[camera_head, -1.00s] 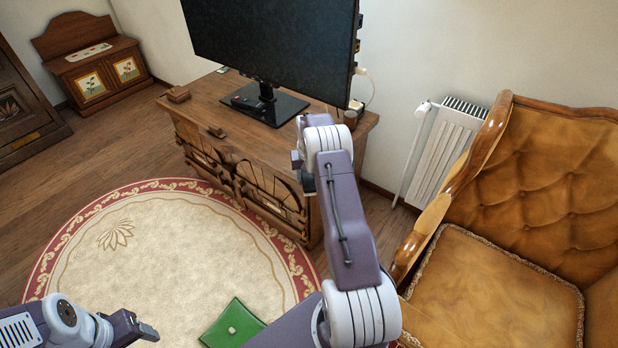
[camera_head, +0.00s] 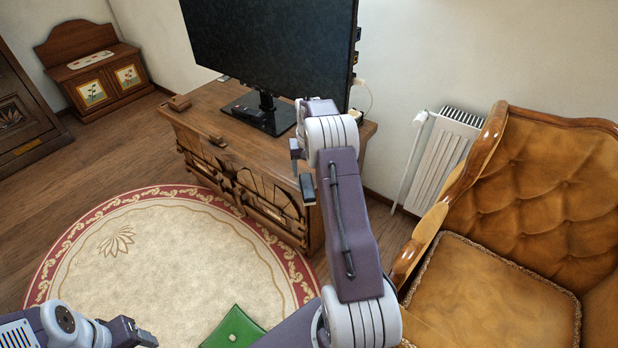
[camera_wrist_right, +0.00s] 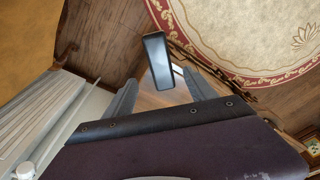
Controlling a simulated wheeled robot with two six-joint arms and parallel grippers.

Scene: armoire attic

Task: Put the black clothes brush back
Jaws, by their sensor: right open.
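A black, oblong object with a glossy grey face, which looks like the black clothes brush (camera_head: 307,188), shows just below my right gripper (camera_head: 299,160), in front of the cabinet's right end. In the right wrist view the brush (camera_wrist_right: 158,60) appears at and beyond the fingertips of the open right gripper (camera_wrist_right: 161,78), between the two fingers. I cannot tell whether a finger touches it; it seems clear of any surface. My left gripper (camera_head: 144,338) is low at the left over the rug, its jaws unclear.
The carved wooden cabinet (camera_head: 200,122) carries a television (camera_head: 270,45), a small dark item (camera_head: 248,112) on its stand and small brown blocks (camera_head: 180,102). A radiator (camera_head: 440,155) and leather armchair (camera_head: 500,290) stand right. A green cushion (camera_head: 234,328) lies on the round rug (camera_head: 170,250).

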